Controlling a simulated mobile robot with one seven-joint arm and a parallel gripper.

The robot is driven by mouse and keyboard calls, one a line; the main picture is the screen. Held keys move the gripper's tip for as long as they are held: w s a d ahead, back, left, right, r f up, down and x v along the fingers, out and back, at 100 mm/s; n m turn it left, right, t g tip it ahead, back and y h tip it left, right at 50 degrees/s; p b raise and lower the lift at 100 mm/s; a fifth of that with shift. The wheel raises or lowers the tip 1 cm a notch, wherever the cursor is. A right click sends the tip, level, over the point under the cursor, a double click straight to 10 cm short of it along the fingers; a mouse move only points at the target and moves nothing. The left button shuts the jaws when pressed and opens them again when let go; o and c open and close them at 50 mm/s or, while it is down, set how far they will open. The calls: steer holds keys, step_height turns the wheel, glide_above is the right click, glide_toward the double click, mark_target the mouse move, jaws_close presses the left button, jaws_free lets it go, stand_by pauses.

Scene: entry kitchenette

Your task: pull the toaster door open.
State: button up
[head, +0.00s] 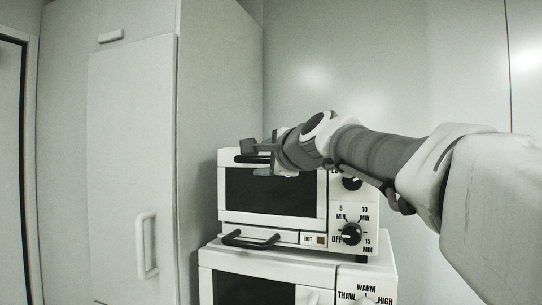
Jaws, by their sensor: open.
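The white toaster oven (312,212) stands on top of a larger white appliance. Its front door (270,194) has a dark window and appears shut. A dark handle (242,158) runs along the door's top edge, partly hidden by my gripper. My gripper (258,158) comes in from the right and is open at this handle, with one finger above it and one below it in the picture. I cannot tell whether the fingers touch the handle or stand in front of it. My arm hides the top right of the toaster.
A second black bar handle (250,243) juts out below the toaster door. The lower appliance (270,260) has labelled dials. A tall pale cabinet (130,150) with a white handle stands at left. A plain wall is behind.

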steer(key=shift+w+a+f, duration=0.1)
steer(key=shift+w+a, duration=0.15)
steer(key=shift+w, duration=0.25)
jaws_close()
stand_by(1.2)
